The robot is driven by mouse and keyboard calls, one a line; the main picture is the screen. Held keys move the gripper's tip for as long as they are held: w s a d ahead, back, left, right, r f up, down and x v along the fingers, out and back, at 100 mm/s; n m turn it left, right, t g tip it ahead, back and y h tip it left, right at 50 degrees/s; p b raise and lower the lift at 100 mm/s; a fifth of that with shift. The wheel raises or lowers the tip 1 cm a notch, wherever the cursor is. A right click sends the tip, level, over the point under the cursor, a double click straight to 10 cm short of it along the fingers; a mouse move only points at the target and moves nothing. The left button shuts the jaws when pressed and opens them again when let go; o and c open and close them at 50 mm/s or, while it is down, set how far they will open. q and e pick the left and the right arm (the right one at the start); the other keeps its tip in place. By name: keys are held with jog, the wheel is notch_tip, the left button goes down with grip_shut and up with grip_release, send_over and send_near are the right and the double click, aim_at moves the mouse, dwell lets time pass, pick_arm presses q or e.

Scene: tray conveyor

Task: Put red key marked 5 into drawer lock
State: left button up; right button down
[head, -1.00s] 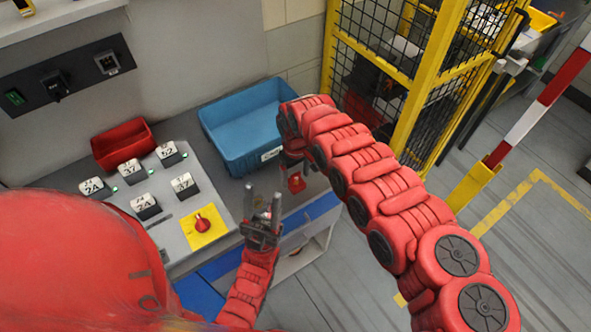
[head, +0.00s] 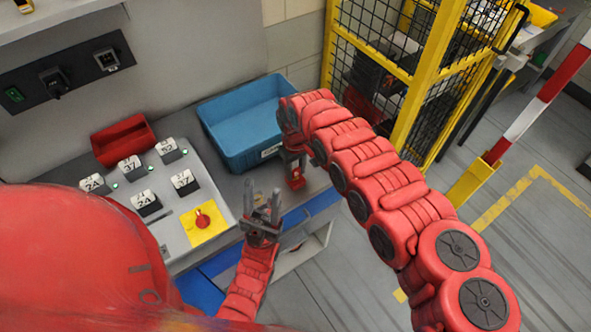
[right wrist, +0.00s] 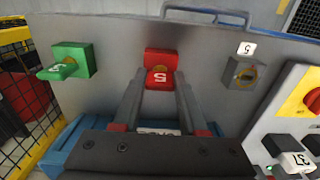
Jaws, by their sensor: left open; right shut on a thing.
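My right gripper (right wrist: 163,90) is shut on the red key marked 5 (right wrist: 163,77), with a fingertip on each side of it. A red block (right wrist: 161,55) adjoins the key; I cannot tell whether the key is still seated in it. In the head view my right gripper (head: 295,178) is low over the counter, in front of the blue bin. A grey block (right wrist: 241,74) with a yellow-ringed round face and a white tag 5 is to the right in the wrist view, apart from the key. My left gripper (head: 263,211) is open and empty, near the counter's front edge.
A green block with a green key (right wrist: 70,62) is to the left in the wrist view. The blue bin (head: 235,137) stands behind my right gripper. The console with numbered buttons and a red knob (head: 202,221) is left. Yellow mesh fencing (head: 425,75) is right.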

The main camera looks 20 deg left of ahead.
aim_at(295, 169)
jog(key=shift+r+p, duration=0.85)
jog(key=shift+r, duration=0.7)
jog(key=shift+r+p, duration=1.15)
jog(key=shift+r, duration=0.9)
